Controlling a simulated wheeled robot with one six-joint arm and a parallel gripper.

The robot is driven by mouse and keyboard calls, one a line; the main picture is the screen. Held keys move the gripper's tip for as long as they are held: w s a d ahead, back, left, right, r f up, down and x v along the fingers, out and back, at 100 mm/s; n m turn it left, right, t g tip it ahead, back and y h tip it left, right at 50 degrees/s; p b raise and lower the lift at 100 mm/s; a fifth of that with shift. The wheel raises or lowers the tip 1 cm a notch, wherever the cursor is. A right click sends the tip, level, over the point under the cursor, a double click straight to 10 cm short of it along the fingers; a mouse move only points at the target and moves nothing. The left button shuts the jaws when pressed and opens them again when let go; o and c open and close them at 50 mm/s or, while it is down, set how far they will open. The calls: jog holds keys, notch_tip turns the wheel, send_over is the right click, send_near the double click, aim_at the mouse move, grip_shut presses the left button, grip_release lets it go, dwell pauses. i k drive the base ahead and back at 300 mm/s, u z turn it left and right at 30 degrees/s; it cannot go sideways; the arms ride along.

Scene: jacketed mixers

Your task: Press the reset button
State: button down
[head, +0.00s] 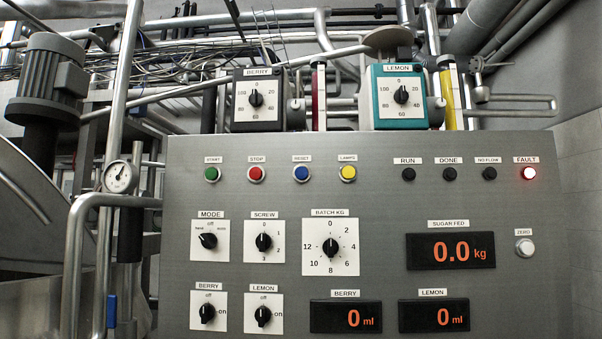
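The reset button (302,174) is a round blue button in a metal ring, under a small label reading RESET. It sits in the upper row of the grey control panel (380,200), between the red stop button (256,174) and the yellow lamps button (348,173). The green start button (211,174) is at the left end of that row. Nothing covers the reset button. The fault lamp (529,173) at the upper right glows red. My gripper is not in view.
Dosing units for berry (257,112) and lemon (385,112) stand above the panel's top edge. Several knobs and displays fill the panel below the buttons; the sugar display (450,251) reads 0.0 kg. Pipes and a gauge (120,177) stand at left.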

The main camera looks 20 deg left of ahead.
aim_at(301, 172)
jog(key=k, duration=1.35)
jog(key=u, duration=0.35)
jog(key=i, duration=0.4)
jog(key=u, duration=0.6)
jog(key=i, duration=1.4)
jog(key=z, duration=0.9)
